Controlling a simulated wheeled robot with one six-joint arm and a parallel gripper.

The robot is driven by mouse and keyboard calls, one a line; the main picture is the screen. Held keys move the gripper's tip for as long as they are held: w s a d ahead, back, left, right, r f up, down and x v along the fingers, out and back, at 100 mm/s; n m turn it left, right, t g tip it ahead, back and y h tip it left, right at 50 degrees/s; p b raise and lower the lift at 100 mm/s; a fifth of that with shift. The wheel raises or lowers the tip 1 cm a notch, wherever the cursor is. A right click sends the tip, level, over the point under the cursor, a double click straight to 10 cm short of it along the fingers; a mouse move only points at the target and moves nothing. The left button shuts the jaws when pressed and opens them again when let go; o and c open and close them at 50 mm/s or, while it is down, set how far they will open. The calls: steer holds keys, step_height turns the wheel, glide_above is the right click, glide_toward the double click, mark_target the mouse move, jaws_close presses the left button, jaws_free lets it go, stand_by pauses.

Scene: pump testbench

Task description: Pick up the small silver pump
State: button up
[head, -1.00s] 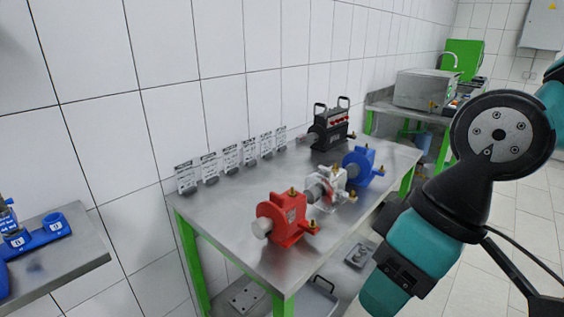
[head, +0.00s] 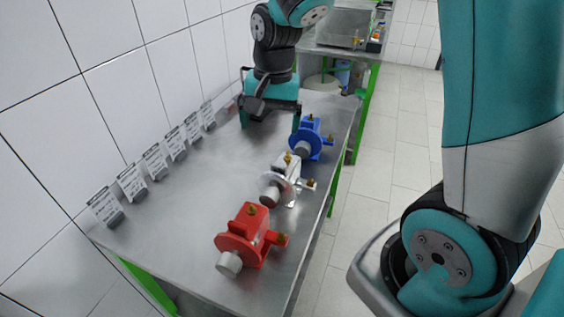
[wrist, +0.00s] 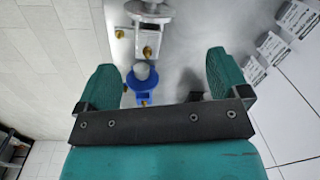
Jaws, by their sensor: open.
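The small silver pump (head: 285,180) stands on the steel table between the red and blue pumps, with a grey cylindrical end and brass fittings. It also shows at the top edge of the wrist view (wrist: 148,32), partly cut off. My gripper (head: 270,126) is open and empty over the far part of the table, left of the blue pump (head: 309,140) and beyond the silver one. In the wrist view, the blue pump (wrist: 143,88) appears between the spread teal fingers (wrist: 165,72), nearer the left finger; the silver pump lies beyond the fingertips.
The red pump (head: 245,237) stands at the near end of the table (head: 185,215). Several label cards (head: 132,182) stand along the wall side. Bare tabletop lies between cards and pumps. A second bench with a metal box (head: 342,27) is behind. The floor at right is open.

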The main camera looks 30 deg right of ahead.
mark_target(282, 167)
steer(key=w+d+f+m+h+p, duration=0.1)
steer(key=w+d+m+p, duration=0.15)
steer(key=d+m, duration=0.2)
steer(key=shift+n, duration=0.35)
steer(key=f, duration=0.3)
steer(key=f+p, duration=0.1)
steer(key=f, duration=0.3)
steer(key=f+p, duration=0.1)
steer(key=f, duration=0.3)
steer(key=shift+w+d+f, duration=0.2)
steer(key=shift+w+d, duration=0.05)
steer(key=shift+d, duration=0.05)
steer(key=shift+f+p, duration=1.35)
steer(key=shift+f, duration=1.55)
steer(key=c, duration=1.3)
steer(key=shift+r, duration=0.1)
steer(key=c, duration=0.3)
steer(key=shift+r, duration=0.15)
